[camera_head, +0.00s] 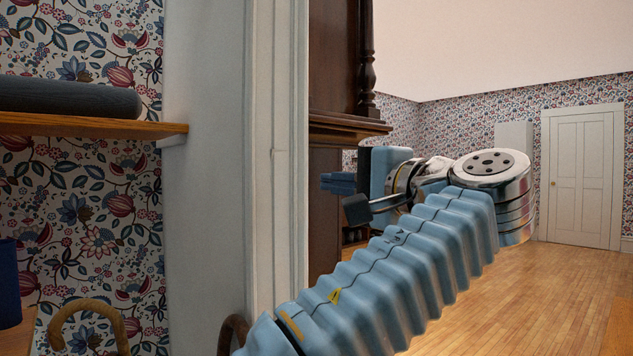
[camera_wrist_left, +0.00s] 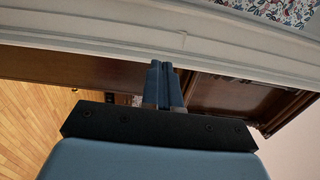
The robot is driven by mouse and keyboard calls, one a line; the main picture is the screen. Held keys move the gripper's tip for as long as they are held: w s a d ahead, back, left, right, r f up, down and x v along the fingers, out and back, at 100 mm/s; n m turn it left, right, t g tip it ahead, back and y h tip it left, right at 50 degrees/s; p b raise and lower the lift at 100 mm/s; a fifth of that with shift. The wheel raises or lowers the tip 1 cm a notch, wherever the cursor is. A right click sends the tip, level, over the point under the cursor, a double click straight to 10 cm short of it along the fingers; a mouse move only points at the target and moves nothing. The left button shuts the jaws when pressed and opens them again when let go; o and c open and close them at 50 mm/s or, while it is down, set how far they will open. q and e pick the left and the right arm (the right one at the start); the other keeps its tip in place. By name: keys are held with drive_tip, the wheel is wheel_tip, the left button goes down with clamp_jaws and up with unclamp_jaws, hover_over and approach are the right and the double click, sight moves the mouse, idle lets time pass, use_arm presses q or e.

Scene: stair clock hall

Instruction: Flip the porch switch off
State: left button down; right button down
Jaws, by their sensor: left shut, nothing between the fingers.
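No porch switch can be made out in either view. My left arm rises from the bottom middle of the head view. My left gripper (camera_head: 338,183) is at its far end, beside the white door trim (camera_head: 277,150) and in front of dark wooden furniture (camera_head: 340,60). In the left wrist view the two blue fingers of my left gripper (camera_wrist_left: 160,66) are together, with nothing between them. Their tips point towards the pale trim (camera_wrist_left: 150,40); whether they touch it I cannot tell. My right gripper is not in view.
At the left a wooden shelf (camera_head: 90,124) holds a dark roll (camera_head: 70,97). A cane handle (camera_head: 85,308) and a blue container (camera_head: 9,285) are below. Wooden floor (camera_head: 540,290) lies open at the right, up to a white door (camera_head: 580,178) in the far wall.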

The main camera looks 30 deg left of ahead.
use_arm(q)
drive_tip(key=shift+v, duration=1.05)
